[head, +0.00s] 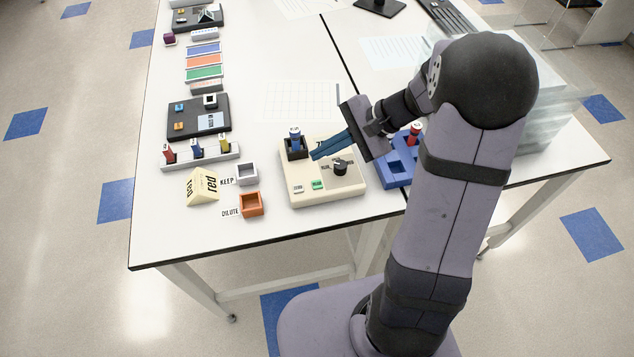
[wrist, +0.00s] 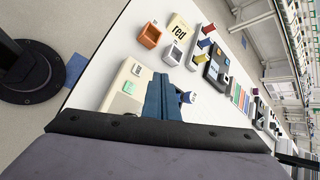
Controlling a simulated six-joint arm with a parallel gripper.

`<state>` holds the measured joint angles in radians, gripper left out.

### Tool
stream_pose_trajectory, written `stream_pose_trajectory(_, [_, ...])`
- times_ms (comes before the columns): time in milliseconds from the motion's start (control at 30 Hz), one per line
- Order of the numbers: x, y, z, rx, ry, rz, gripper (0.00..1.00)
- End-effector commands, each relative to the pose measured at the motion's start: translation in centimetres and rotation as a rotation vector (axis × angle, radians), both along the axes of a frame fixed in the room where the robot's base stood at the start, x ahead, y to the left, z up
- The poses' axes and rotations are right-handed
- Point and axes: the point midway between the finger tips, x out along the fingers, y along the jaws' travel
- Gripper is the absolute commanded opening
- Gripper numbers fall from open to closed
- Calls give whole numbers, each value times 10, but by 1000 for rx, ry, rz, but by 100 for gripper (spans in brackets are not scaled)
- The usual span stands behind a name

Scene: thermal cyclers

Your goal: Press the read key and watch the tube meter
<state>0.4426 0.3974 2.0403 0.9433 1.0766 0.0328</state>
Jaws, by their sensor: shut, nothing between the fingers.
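The beige tube meter (head: 328,197) stands near the table's front edge. A blue-capped tube (head: 295,133) stands upright in the meter's black well (head: 297,152). My gripper (head: 314,156) is shut and empty above the meter, behind the green key and beside the well; its fingers hide part of the meter's top, and no reading is visible. In the wrist view the green key (wrist: 130,87) lies left of the shut fingers (wrist: 158,78).
Left of the meter are a grey box (head: 246,174) by a KEEP label, an orange box (head: 251,204) by a DILUTE label, a yellow "red" sign (head: 202,187) and a white tube rack (head: 176,158). A blue rack (head: 396,174) with a red-capped tube stands close right.

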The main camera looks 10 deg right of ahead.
Motion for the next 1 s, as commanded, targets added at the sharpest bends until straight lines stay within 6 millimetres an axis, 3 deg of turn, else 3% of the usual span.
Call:
stream_pose_trajectory(267, [0, 0, -16, -1, 1, 1, 0])
stream_pose_trajectory(800, [0, 0, -76, -1, 1, 1, 0])
stream_pose_trajectory(1000, [0, 0, -87, -1, 1, 1, 0])
